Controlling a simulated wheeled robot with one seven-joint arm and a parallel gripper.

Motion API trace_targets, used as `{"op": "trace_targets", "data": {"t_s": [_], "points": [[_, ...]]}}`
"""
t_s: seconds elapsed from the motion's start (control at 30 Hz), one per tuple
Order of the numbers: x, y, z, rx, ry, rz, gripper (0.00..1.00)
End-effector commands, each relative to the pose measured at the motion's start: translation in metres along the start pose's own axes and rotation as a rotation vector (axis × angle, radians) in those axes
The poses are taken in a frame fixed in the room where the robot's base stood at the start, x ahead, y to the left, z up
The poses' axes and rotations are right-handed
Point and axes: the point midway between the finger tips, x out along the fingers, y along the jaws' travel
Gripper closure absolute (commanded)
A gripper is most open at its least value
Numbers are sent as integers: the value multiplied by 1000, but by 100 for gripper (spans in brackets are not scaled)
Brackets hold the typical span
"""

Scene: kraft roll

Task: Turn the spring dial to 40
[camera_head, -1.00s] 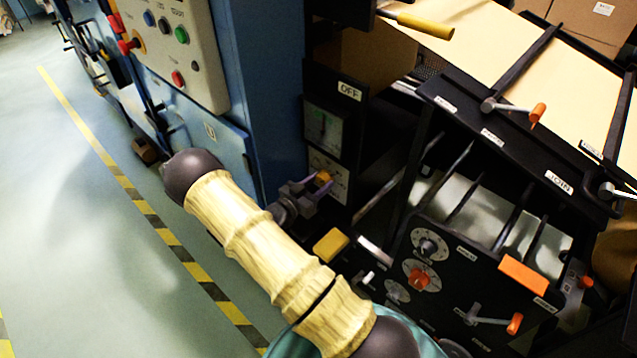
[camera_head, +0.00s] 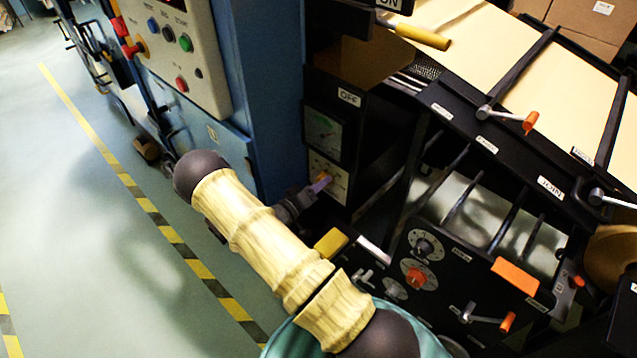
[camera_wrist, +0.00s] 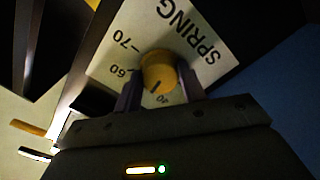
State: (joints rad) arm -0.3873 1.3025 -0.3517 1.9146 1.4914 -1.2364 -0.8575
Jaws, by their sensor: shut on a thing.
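The spring dial is a white plate (camera_wrist: 112,52) with the word SPRING and printed numbers, and a round yellow knob (camera_wrist: 158,73) in its middle. The numbers 70 and 60 show to the knob's left. A partly hidden number sits just below the knob, and the knob's dark mark points down toward it. I cannot read that number surely. My gripper (camera_wrist: 158,88) is shut on the knob, one purple finger on each side. In the head view my gripper (camera_head: 318,186) is at the dial plate (camera_head: 338,180), covering part of it.
A green-faced gauge (camera_head: 323,134) sits right above the dial, beside the blue cabinet (camera_head: 270,80). A yellow block (camera_head: 331,243) lies below the gripper. A black panel with knobs and an orange-handled crank (camera_head: 507,321) stands to the right. The floor at left is open.

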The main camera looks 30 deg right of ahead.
Motion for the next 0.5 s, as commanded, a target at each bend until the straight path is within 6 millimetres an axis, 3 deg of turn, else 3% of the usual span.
{"op": "trace_targets", "data": {"t_s": [0.5], "points": [[2,1,-5,-456,7,4,82]]}}
